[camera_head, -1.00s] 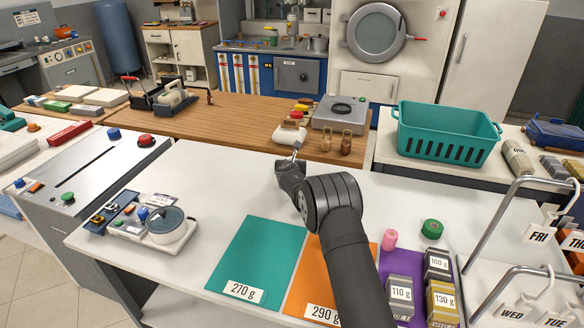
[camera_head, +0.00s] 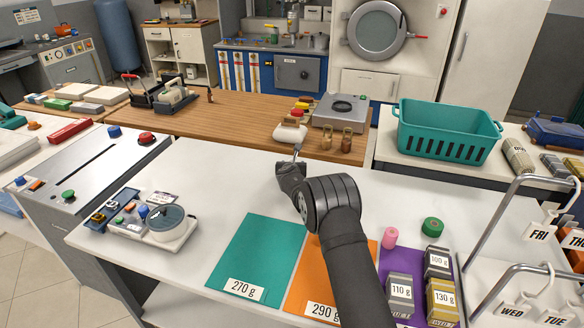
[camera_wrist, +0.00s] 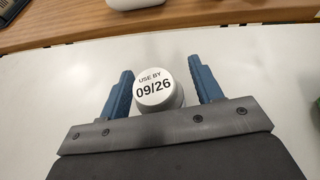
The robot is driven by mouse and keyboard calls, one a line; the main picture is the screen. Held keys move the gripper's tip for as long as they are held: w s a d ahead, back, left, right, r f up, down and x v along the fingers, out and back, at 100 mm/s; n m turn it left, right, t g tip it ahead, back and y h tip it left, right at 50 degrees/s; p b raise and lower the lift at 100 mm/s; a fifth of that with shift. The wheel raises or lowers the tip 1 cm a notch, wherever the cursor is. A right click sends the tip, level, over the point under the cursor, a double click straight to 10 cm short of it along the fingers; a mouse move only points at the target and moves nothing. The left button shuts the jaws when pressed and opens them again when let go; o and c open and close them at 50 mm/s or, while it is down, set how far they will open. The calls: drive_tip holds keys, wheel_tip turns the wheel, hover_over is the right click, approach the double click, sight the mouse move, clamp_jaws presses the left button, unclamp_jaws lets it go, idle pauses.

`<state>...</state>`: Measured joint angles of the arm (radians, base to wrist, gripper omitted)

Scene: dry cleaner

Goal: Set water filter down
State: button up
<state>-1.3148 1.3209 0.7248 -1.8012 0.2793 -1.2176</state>
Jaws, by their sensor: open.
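The water filter (camera_wrist: 158,98) appears as a white cylinder in the wrist view, its round end labelled "USE BY 09/26". It sits between the two blue fingers of my gripper (camera_wrist: 160,90), close to both. The fingers are open. White countertop (camera_wrist: 60,100) shows around it; the frame does not clearly tell whether its base touches the top. In the head view my gripper (camera_head: 298,152) is at the far edge of the white counter (camera_head: 215,180), and the filter cannot be made out there behind the arm.
Teal (camera_head: 255,255) and orange (camera_head: 303,275) weight mats lie at the counter's front. A scale (camera_head: 165,225) is at left, and a pink roll (camera_head: 390,237) and green roll (camera_head: 432,228) at right. Beyond is a wooden bench (camera_head: 230,112) with a white rounded object (camera_head: 288,134) and two small jars.

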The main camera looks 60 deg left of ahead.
drive_tip(key=v, duration=1.2)
idle(0.5)
drive_tip(key=x, duration=1.1)
drive_tip(key=shift+w+a, duration=0.1)
drive_tip(key=shift+w+a+f, duration=0.15)
drive_tip(key=shift+a+f, duration=0.15)
drive_tip(key=shift+f, duration=0.05)
drive_tip(key=shift+r, duration=0.1)
drive_tip(key=shift+r, duration=0.1)
